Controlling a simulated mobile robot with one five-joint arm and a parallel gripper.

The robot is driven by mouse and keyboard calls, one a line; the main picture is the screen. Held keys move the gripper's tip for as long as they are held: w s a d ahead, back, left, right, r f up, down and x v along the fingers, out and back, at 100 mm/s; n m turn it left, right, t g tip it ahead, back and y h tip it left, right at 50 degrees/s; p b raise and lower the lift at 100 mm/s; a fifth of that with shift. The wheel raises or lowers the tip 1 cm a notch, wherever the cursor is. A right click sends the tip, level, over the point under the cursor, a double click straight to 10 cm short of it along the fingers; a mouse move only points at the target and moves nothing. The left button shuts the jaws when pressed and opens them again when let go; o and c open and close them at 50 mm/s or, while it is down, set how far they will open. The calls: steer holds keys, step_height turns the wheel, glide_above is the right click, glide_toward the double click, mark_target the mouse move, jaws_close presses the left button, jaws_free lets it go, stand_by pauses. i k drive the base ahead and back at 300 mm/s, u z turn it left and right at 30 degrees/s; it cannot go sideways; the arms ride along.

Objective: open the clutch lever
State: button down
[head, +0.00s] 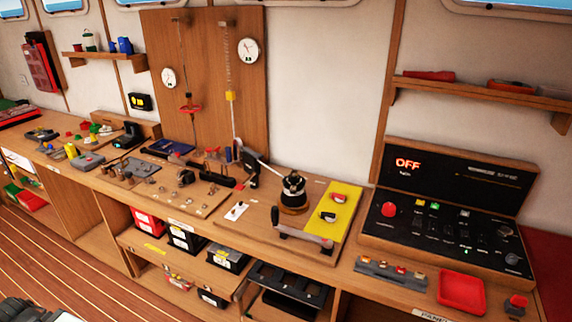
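A grey handle-like bar (305,236) lies at the board's front. A small white plate (236,211) with a red mark sits to the left.
A black control panel (440,227) reads OFF. A red tray (461,291) is at the bench front. Lines hang on a tall wooden backboard (205,70). Open shelves lie below the bench.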

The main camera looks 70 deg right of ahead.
mark_target(257, 156)
steer(key=z, duration=0.45)
steer(key=i, duration=1)
steer(key=u, duration=0.05)
